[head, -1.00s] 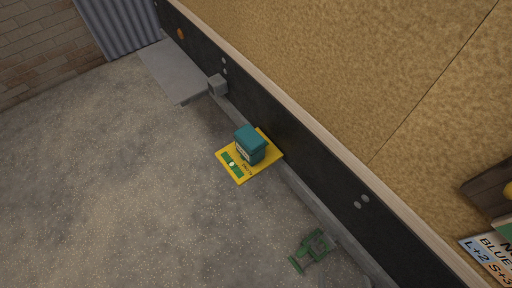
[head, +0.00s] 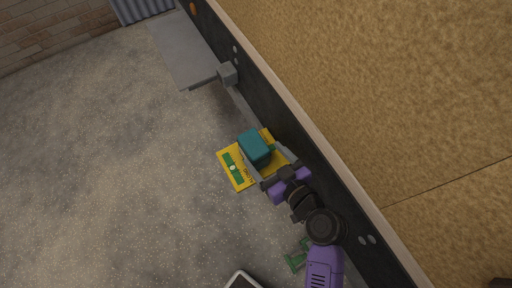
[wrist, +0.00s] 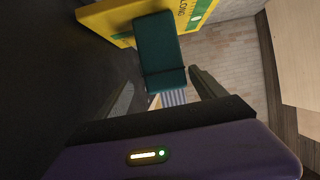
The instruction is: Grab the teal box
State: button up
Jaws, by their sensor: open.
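The teal box (head: 254,146) sits on a yellow panel (head: 236,171) with green and white markings, beside the dark wall base. It also shows in the wrist view (wrist: 160,52), in front of the yellow panel (wrist: 108,20). My gripper (head: 259,158) is open at the box's near side, with one finger towards each side of it. In the wrist view my gripper's fingers (wrist: 162,80) point towards the box's near end, which lies at about the gap between the tips. I cannot tell whether either finger touches it. Part of the panel is hidden by the gripper.
A long dark wall base (head: 290,125) with a tan surface above runs close along the right of the box. A grey ledge (head: 183,50) juts out farther back. A green object (head: 296,257) lies near my arm. Speckled grey floor (head: 120,170) is open to the left.

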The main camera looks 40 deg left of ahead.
aim_at(254, 147)
jog(key=x, duration=0.3)
jog(key=p+x, duration=0.1)
jog(key=shift+s+a+r, duration=0.15)
jog(key=shift+s+a, duration=0.15)
jog(key=shift+a, duration=0.05)
jog(key=shift+w+a+f, duration=0.2)
jog(key=shift+a+f, duration=0.1)
jog(key=shift+a, duration=0.2)
jog(key=c, duration=1.6)
